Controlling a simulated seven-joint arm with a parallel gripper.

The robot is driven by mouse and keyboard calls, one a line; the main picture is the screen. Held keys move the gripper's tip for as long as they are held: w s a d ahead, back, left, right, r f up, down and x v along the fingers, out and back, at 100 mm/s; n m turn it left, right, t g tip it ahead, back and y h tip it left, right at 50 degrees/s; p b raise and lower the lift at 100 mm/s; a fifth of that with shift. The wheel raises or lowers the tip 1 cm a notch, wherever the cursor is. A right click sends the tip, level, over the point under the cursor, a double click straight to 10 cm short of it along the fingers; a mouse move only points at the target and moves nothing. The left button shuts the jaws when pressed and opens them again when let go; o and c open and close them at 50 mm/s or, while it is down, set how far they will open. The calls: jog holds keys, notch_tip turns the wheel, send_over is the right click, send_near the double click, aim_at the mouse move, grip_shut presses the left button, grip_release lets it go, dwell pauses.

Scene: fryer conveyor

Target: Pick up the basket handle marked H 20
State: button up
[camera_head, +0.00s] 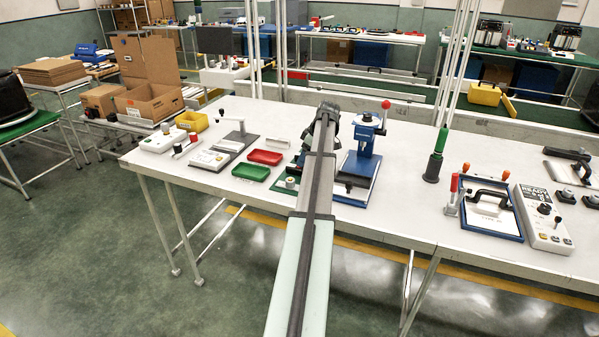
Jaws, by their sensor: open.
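No label reading H 20 can be made out. A black bar handle (490,197) stands over a white labelled block in a blue-rimmed tray (491,234) on the right half of the white table. Its lettering is too small to read. Another black handle (567,154) stands on a plate at the far right edge, with no legible marking. My arm reaches from the bottom centre over the table. My gripper (328,112) is at its far end, left of the blue press and well left of both handles. It is open, and its fingertips are hard to make out.
The white table (400,215) holds a blue press (361,160) with a red knob, a green-topped post (436,155), a red-handled clamp (452,195) and a control box (543,218). Red and green trays lie left of my arm. Clear tabletop lies between press and post.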

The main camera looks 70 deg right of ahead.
aim_at(300, 171)
jog(key=shift+x, duration=2.3)
jog(key=shift+a, duration=0.1)
jog(key=c, duration=1.2)
